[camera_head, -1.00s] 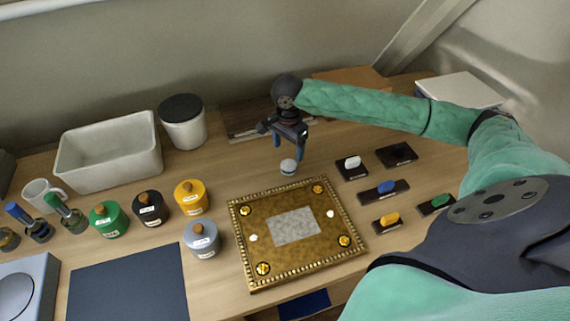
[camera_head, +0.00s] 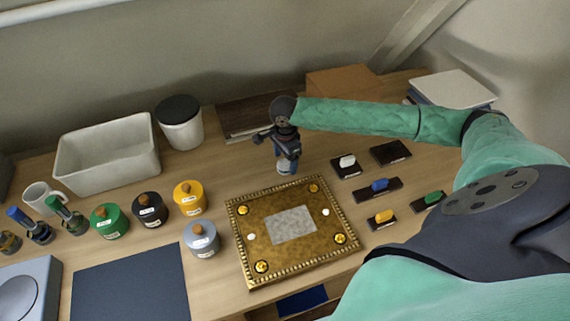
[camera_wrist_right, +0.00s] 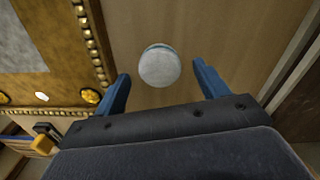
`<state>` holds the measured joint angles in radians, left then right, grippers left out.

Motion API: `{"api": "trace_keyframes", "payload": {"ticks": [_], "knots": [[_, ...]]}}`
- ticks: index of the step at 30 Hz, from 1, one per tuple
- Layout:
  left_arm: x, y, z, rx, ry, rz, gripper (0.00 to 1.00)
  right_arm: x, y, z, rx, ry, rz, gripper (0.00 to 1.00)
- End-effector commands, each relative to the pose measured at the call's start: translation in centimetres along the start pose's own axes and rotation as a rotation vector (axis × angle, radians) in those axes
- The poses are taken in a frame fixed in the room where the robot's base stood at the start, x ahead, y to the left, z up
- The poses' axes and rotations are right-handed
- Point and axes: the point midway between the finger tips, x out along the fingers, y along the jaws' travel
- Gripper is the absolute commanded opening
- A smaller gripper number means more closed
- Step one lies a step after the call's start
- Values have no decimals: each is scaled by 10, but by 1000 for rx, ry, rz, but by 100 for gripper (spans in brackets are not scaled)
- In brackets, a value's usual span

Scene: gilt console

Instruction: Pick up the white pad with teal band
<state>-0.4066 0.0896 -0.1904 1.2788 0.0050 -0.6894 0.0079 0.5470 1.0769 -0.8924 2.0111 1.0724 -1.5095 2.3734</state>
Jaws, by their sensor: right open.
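The white pad with teal band (camera_wrist_right: 159,66) is a small round piece standing on the wooden table, just beyond the gilt console. In the right wrist view it sits between and a little ahead of the two blue fingers, apart from both. My right gripper (camera_wrist_right: 160,90) is open and empty around that spot. In the head view the right gripper (camera_head: 286,165) points down over the pad (camera_head: 285,170), which is mostly hidden by the fingers. My left gripper does not show.
The gilt console (camera_head: 238,262) lies close in front of the right gripper. Dark blocks with coloured pieces, such as the blue one (camera_head: 379,185), stand to the right. Several lidded jars, such as the yellow one (camera_head: 189,199), stand left. A dark board (camera_head: 240,112) lies behind.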

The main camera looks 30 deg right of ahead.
Motion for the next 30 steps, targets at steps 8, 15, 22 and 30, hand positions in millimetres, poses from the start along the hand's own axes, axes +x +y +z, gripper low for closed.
{"api": "trace_keyframes", "payload": {"ticks": [8,15,22,30], "knots": [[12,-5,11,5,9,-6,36,21,0,0,0,0,0,73],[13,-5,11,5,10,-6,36,22,0,0,-1,0,0,71],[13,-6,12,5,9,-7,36,22,0,0,-1,0,0,26],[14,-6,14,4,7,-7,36,22,0,0,-1,0,0,26]]}}
